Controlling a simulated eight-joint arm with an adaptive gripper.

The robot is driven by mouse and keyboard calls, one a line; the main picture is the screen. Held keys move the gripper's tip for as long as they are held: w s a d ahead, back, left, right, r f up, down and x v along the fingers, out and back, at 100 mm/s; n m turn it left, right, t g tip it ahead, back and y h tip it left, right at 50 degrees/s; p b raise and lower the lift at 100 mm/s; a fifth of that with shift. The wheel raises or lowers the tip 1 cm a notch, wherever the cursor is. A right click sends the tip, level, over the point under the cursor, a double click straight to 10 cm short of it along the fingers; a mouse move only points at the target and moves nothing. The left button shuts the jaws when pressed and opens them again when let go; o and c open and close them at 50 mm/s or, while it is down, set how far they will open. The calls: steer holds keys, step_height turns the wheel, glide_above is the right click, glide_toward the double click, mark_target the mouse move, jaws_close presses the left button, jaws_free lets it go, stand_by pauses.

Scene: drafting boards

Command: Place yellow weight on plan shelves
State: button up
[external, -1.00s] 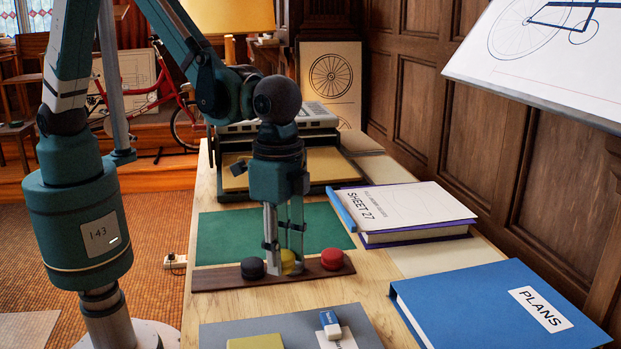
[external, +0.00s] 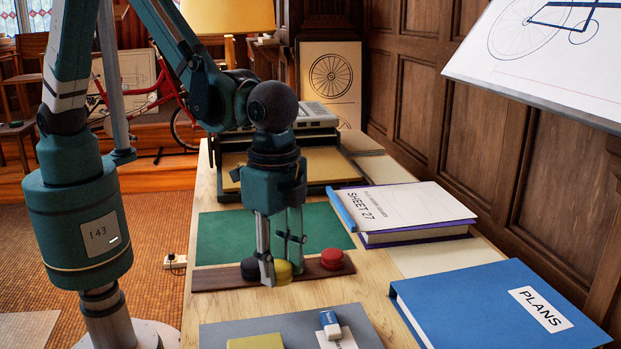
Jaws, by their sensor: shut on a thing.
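The yellow weight (external: 284,271) is at the dark wooden strip (external: 220,279), between a black weight (external: 250,269) and a red weight (external: 332,259). My gripper (external: 282,270) points down with its fingers around the yellow weight and is shut on it. The near finger hides part of the yellow weight and part of the black one. I cannot tell whether the yellow weight still touches the strip. A dark-framed unit with tan levels (external: 322,164) stands at the back of the table; it may be the plan shelves.
A green mat (external: 222,238) lies behind the strip. A grey board (external: 230,333) with an eraser (external: 330,324) is in front. A tilted drawing board (external: 545,60) overhangs at upper right.

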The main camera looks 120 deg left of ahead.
mark_target(212, 278)
steer(key=s+d+r+m+p, duration=0.1)
steer(key=s+m+p, duration=0.2)
steer(key=s, duration=1.4)
steer(key=shift+s+d+r, duration=0.15)
steer(key=shift+d+r, duration=0.05)
steer(key=shift+d, duration=0.15)
steer(key=shift+f, duration=0.2)
steer(key=shift+f+b, duration=1.45)
steer(key=shift+f, duration=1.75)
steer(key=shift+f, duration=0.3)
steer(key=o, duration=1.4)
steer(key=shift+c, duration=0.2)
steer(key=shift+r, duration=0.2)
step_height(212, 278, up, 12)
steer(key=shift+f, duration=0.2)
